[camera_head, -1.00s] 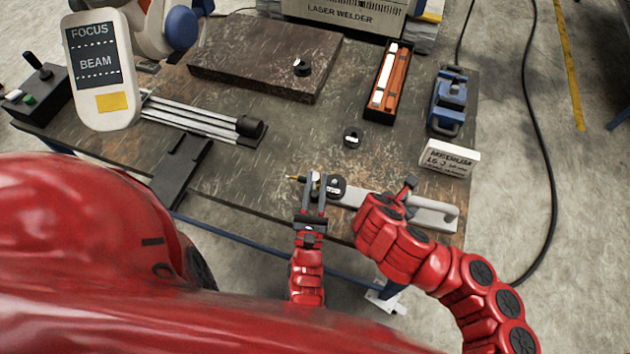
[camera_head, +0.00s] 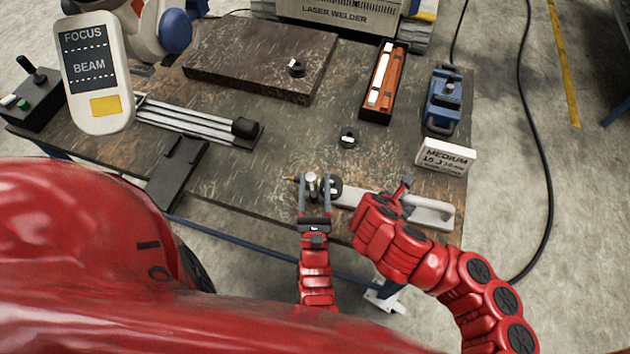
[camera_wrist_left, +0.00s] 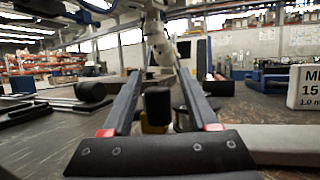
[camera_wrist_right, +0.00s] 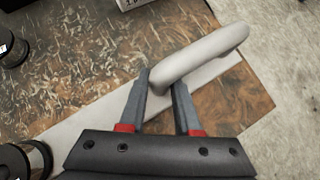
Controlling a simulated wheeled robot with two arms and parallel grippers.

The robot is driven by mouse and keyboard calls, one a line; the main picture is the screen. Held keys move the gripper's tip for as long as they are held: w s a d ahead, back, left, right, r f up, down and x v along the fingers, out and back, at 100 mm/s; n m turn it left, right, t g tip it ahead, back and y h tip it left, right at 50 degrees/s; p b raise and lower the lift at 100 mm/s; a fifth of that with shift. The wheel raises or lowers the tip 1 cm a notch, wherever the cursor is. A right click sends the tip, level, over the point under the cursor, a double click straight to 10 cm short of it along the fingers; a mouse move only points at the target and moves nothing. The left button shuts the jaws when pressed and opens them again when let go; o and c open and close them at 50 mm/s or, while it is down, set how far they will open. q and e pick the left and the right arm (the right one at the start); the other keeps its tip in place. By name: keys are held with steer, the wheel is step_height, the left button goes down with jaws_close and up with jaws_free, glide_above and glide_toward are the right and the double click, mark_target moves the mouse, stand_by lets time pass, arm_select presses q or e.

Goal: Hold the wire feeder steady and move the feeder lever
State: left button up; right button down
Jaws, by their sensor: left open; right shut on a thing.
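The wire feeder (camera_head: 345,196) is a long pale grey bar near the table's front edge, with a brass tip at its left end and a raised handle (camera_wrist_right: 205,58) at its right. My right gripper (camera_wrist_right: 162,88) is shut on the handle; in the head view its arm partly hides the bar. A short upright post with a dark top, apparently the feeder lever (camera_wrist_left: 158,104), stands near the brass tip. It shows silvery in the head view (camera_head: 311,181). My left gripper (camera_head: 314,190) is open, with its fingers on either side of the post. Contact cannot be told.
A white sign (camera_head: 446,156) and a blue clamp-like device (camera_head: 442,100) stand at the table's right. A black knob (camera_head: 348,138) lies behind the feeder. Metal rods (camera_head: 190,120) lie left, and a hanging focus/beam panel (camera_head: 93,70) is at upper left.

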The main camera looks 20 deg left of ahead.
arm_select(q)
steer(key=v, duration=1.2)
arm_select(e)
steer(key=c, duration=0.5)
jaws_free()
steer(key=shift+c, duration=0.2)
